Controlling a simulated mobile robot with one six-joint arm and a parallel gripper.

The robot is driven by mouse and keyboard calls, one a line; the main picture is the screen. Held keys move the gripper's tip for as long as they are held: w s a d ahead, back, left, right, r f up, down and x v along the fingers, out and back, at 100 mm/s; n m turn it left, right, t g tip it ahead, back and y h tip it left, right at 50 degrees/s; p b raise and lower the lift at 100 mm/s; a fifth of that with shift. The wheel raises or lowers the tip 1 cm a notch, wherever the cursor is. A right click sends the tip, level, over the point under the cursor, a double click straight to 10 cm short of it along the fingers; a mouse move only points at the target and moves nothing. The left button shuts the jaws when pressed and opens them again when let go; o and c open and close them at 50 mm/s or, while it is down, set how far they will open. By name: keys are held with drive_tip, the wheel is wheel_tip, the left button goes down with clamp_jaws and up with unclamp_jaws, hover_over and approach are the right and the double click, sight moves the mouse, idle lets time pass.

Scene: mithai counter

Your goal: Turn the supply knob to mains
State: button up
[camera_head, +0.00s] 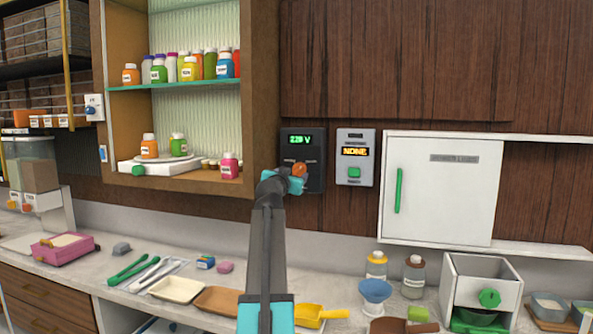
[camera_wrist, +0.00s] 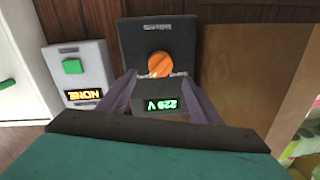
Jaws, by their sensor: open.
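The supply knob (camera_wrist: 159,64) is a round orange knob on a dark wall panel (camera_wrist: 130,40) with a green display (camera_wrist: 161,105) that seems to read about 229 V. In the wrist view the panel appears upside down. The knob also shows in the head view (camera_head: 299,170), partly behind my arm's end. My gripper (camera_wrist: 158,75) is open, with its two fingers on either side of the knob's lower part in the wrist view. I cannot tell if the fingers touch it. The labels around the knob are too small to read.
A grey box (camera_head: 355,158) with an orange "NONE" display and green button is right of the panel. A white cabinet (camera_head: 440,190) with a green handle is further right. An open shelf of bottles (camera_head: 185,85) is left. The counter below holds trays and tools.

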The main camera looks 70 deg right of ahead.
sight(298, 170)
drive_tip(key=shift+w+d+p, duration=0.2)
drive_tip(key=shift+d+p, duration=0.25)
drive_tip(key=shift+d, duration=1.35)
drive_tip(key=shift+w+d+p, duration=0.2)
drive_tip(key=shift+d+p, duration=0.25)
drive_tip(key=shift+d, duration=1.3)
drive_tip(key=c, duration=1.1)
drive_tip(key=shift+o, duration=0.2)
